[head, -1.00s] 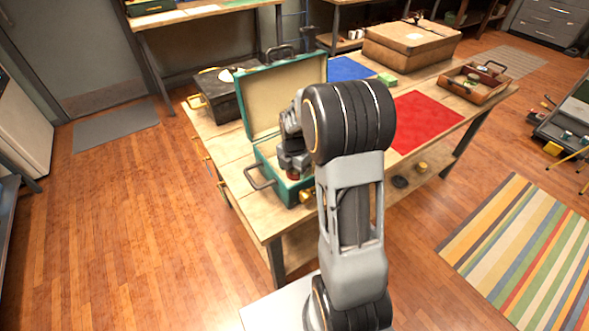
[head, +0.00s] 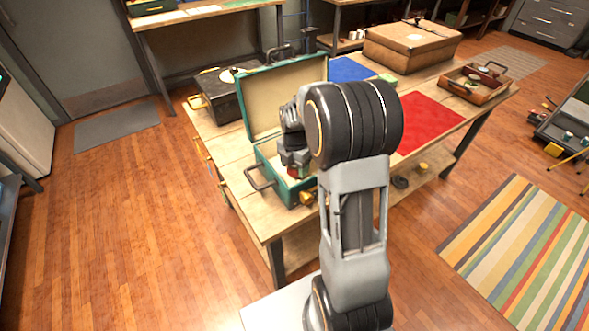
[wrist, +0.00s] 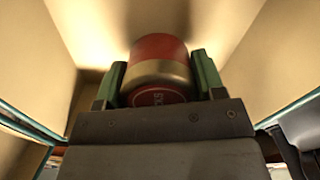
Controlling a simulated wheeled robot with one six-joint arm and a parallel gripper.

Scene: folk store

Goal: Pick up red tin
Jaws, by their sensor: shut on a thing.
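The red tin (wrist: 158,70) has a pale metal band and stands out between the fingers of my gripper (wrist: 159,82) in the wrist view. The green-tipped fingers press on it from both sides. In the head view the red tin (head: 293,171) shows as a small red patch under my gripper (head: 292,168). They are at the open teal case (head: 267,172), whose cream-lined lid stands up behind. My arm hides part of the case. I cannot tell whether the tin touches the case floor.
The case stands on a wooden table (head: 262,213). A black box (head: 222,98) is behind it to the left. A red mat (head: 428,122), a blue mat (head: 350,68), a closed brown case (head: 410,48) and a wooden tray (head: 474,86) lie to the right and back.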

